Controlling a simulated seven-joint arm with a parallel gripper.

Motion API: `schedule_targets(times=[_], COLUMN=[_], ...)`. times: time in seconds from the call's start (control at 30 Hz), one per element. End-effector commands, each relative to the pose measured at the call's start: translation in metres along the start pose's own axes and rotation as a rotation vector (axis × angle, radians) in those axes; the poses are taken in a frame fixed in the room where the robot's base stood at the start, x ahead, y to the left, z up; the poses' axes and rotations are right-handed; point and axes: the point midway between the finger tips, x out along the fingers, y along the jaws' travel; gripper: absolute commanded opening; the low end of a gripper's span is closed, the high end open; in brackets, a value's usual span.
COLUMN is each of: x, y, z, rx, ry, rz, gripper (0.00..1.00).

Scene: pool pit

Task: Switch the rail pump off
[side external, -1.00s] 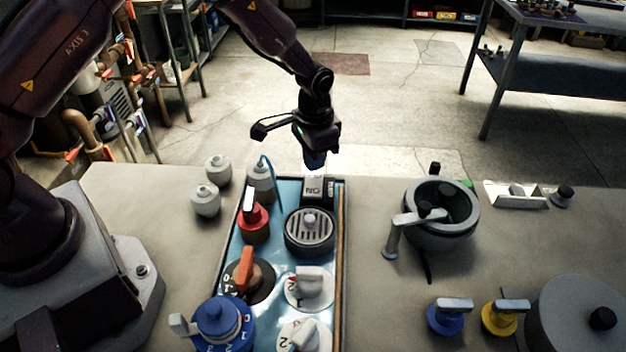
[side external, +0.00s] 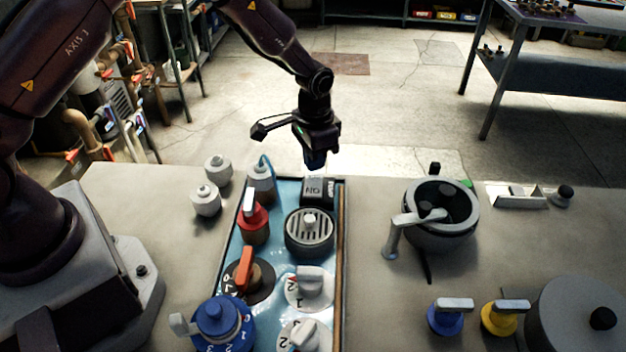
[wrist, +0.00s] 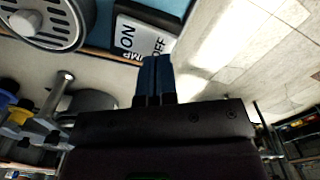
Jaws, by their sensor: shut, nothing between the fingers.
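The pump switch (side external: 318,188) is a grey-and-black block at the far end of the blue tray (side external: 272,205). In the wrist view the switch (wrist: 140,40) carries the words ON and OFF and part of a label ending in "MP". My gripper (side external: 316,166) is shut and empty, with its blue fingertips just above the far side of the switch. In the wrist view the closed fingertips (wrist: 155,62) overlap the edge of the switch near the OFF end. I cannot tell whether they touch it, nor which way the rocker is tipped.
A round grated drain (side external: 309,232), a red valve (side external: 253,222), an orange-handled valve (side external: 245,270), a blue valve (side external: 218,318) and white dials (side external: 309,287) fill the tray. A grey pot-shaped strainer (side external: 441,222) stands to the right. Bench between them is clear.

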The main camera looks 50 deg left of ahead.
Motion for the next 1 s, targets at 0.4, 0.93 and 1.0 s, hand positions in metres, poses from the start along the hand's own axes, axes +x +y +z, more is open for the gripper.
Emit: schedule_targets(times=[0.4,0.93,1.0], x=[0.0002,0.0079,0.0090], y=[0.0000,0.0000,0.0000], z=[0.0000,0.0000,0.0000], rx=[0.000,0.000,0.000], ry=[0.000,-0.001,-0.001], rz=[0.000,0.000,0.000], gripper=[0.00,0.00,0.00])
